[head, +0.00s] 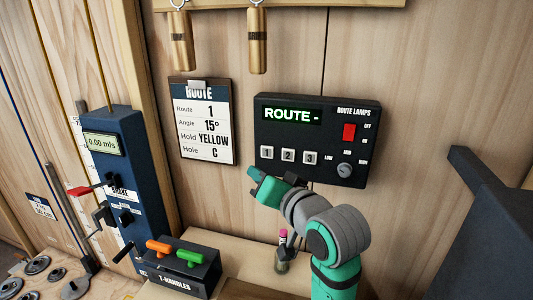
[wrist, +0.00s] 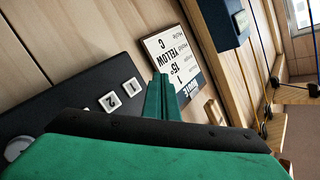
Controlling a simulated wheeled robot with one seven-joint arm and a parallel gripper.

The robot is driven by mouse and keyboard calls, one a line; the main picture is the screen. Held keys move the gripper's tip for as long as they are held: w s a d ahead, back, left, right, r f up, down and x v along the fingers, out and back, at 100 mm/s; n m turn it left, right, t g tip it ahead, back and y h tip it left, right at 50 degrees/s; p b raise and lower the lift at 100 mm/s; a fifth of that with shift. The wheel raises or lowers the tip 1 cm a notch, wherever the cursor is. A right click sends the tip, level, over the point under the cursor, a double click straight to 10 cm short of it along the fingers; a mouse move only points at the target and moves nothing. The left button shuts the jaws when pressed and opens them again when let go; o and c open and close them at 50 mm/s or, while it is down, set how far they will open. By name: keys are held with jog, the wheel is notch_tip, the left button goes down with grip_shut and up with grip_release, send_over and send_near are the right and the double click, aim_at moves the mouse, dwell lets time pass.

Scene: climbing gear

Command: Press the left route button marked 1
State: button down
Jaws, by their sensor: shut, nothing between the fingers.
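The black route panel (head: 259,133) is on the wooden wall, its green display reading "ROUTE -". Its white button 1 (head: 267,152) is leftmost in a row with button 2 (head: 287,155) and button 3 (head: 310,157). My green gripper (head: 252,172) is shut and empty, its tips just below and left of button 1. In the wrist view the closed fingers (wrist: 160,80) point to the right of button 1 (wrist: 131,86), with button 2 (wrist: 108,101) farther left. I cannot tell how far the tips are from the panel.
A route card (head: 205,121) hangs left of the panel. A red switch (head: 349,131) and a grey knob (head: 344,170) are on the panel's right. A blue brake unit (head: 123,150) stands left.

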jog(key=w+d, duration=0.2)
jog(key=w, duration=0.4)
jog(key=shift+w, duration=0.4)
jog(key=shift+w+d, duration=0.1)
jog(key=shift+d, duration=0.05)
dwell(1.7)
jog(key=shift+w+d, duration=0.1)
jog(key=shift+w, duration=0.2)
jog(key=shift+w+d, duration=0.1)
jog(key=shift+w, duration=0.25)
dwell(0.7)
jog(key=shift+s, duration=0.2)
jog(key=shift+s+a, duration=0.25)
jog(key=shift+s, duration=0.35)
jog(key=shift+s+a, duration=0.25)
jog(key=shift+s, duration=0.55)
jog(key=shift+s+a, duration=0.25)
jog(key=shift+s, duration=0.5)
jog(key=shift+s+a, duration=0.25)
jog(key=shift+s, duration=0.55)
